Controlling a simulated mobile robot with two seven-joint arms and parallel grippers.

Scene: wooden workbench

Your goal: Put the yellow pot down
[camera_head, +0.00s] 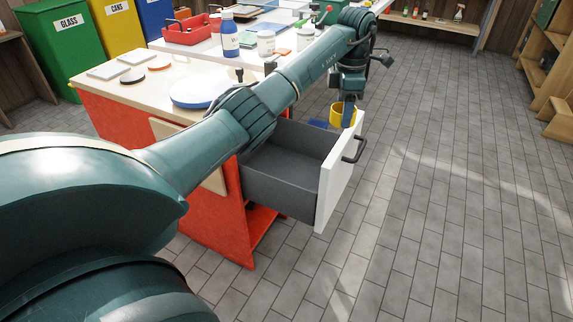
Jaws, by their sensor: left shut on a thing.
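The yellow pot (336,117) is small and shows at the far end of the open drawer, near the drawer's white front (336,178). My left arm reaches across the picture from the left, and my left gripper (348,110) points down and is shut on the pot. The gripper's fingers hide part of the pot. I cannot tell whether the pot touches the drawer floor or hangs above it. My right gripper is not in view.
The grey drawer (283,180) sticks out of the red workbench (215,225), and its near part is empty. A blue item (318,123) lies beside the pot. Bottles, jars and a red toolbox (187,33) stand on the tops behind. The tiled floor at right is clear.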

